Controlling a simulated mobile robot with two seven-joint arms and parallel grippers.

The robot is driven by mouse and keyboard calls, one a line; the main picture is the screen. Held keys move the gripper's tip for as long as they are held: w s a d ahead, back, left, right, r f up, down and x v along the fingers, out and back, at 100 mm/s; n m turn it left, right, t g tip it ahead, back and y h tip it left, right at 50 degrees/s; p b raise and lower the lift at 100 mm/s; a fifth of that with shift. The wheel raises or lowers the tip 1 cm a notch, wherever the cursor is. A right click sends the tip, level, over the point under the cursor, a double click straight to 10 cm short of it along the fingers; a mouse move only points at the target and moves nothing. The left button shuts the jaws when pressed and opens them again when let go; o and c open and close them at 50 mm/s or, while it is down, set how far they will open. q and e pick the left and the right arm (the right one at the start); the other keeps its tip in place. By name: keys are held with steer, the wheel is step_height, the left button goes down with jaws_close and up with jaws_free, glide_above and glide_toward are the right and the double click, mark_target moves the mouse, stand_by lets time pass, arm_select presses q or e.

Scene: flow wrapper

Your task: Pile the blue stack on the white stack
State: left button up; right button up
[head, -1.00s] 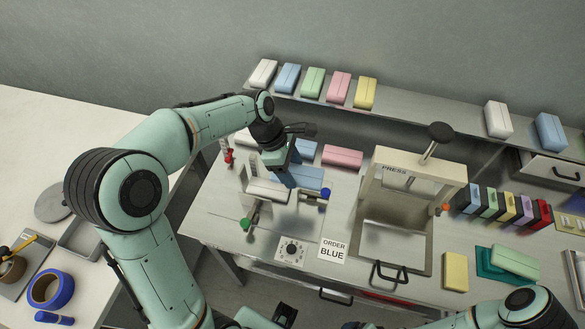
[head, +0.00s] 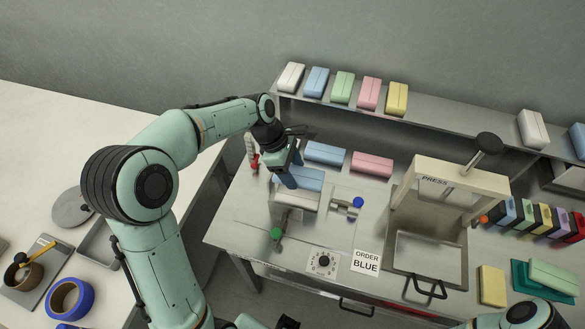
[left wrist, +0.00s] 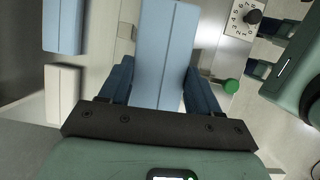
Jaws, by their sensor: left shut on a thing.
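My left gripper (head: 289,178) is shut on a blue stack (head: 307,178). In the left wrist view this stack (left wrist: 166,50) lies between the two dark blue fingers (left wrist: 160,88). In the head view it is over the white stack (head: 297,200), whose near part shows below it. I cannot tell whether the two touch. The white stack sits on the wrapper plate, by the guides with the green knob (head: 276,233) and the blue knob (head: 358,202). My right gripper is out of view.
Another blue stack (head: 325,153) and a pink stack (head: 372,163) lie behind. The press (head: 440,205) stands to the right. A dial (head: 322,261) and an "ORDER BLUE" sign (head: 366,260) are in front. Coloured stacks line the back shelf (head: 430,119).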

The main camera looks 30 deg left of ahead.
mark_target(297, 196)
arm_select(q)
step_height(297, 196, down, 4)
steer(key=shift+s+r+b, duration=0.1)
steer(key=shift+r+b, duration=0.05)
steer(key=shift+b, duration=1.05)
step_height(297, 196, down, 5)
steer(key=b, duration=0.4)
steer(key=shift+r, duration=0.2)
steer(key=shift+f, duration=0.15)
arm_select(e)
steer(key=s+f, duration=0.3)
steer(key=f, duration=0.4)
arm_select(q)
steer(key=shift+f, duration=0.25)
steer(key=o, duration=1.1)
steer(key=p+v, duration=0.2)
steer(key=v, duration=1.1)
steer(key=shift+a+r, duration=0.15)
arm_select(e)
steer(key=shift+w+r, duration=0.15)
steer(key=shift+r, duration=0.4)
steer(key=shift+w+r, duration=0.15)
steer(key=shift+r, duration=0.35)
